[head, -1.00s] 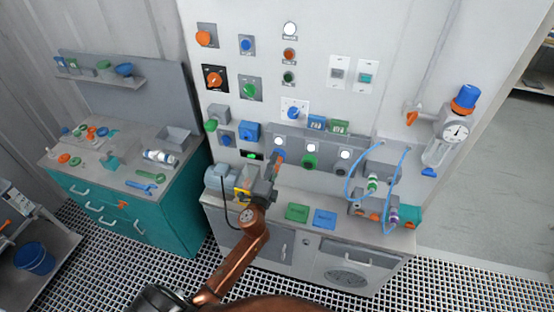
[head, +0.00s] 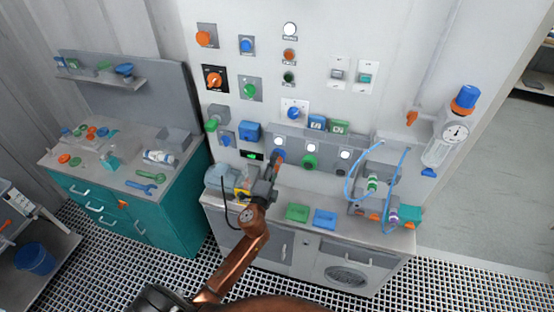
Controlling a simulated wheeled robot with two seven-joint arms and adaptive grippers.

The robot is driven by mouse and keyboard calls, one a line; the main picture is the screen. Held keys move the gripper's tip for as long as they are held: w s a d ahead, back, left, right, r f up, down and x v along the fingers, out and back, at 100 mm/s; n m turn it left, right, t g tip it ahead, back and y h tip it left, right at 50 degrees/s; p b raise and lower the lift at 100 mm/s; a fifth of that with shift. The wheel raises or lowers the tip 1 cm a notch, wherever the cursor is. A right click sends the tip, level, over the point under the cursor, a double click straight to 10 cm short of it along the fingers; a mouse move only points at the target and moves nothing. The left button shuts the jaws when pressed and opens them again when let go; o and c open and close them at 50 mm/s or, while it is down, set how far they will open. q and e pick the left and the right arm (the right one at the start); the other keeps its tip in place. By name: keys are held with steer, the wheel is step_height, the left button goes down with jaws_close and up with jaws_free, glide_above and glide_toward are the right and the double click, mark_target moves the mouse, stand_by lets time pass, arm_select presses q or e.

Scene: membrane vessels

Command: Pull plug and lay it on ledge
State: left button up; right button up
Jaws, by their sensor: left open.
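A grey socket panel (head: 330,148) on the white wall carries a row of round white lamps. Below the left lamp is a blue plug (head: 279,156), partly covered by my gripper. A green plug (head: 309,162) and a dark one (head: 340,169) sit to its right in the same row. My left gripper (head: 275,164) is open, its fingertips at the blue plug; I cannot tell whether they touch it. The ledge (head: 354,226) is the grey cabinet top below the panel. My right gripper is not in view.
A green tray (head: 298,212) and a blue tray (head: 325,217) lie on the ledge. A grey motor-like box (head: 221,176) stands at its left end. Blue hoses (head: 354,178) and fittings crowd the right. A teal workbench (head: 158,212) stands left.

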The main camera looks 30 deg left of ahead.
arm_select(q)
steer(key=shift+c, duration=0.5)
jaws_close()
steer(key=shift+s+f, duration=0.1)
steer(key=shift+s, duration=0.05)
steer(key=shift+s+d, duration=0.2)
steer(key=shift+s, duration=0.5)
steer(key=shift+v, duration=2.1)
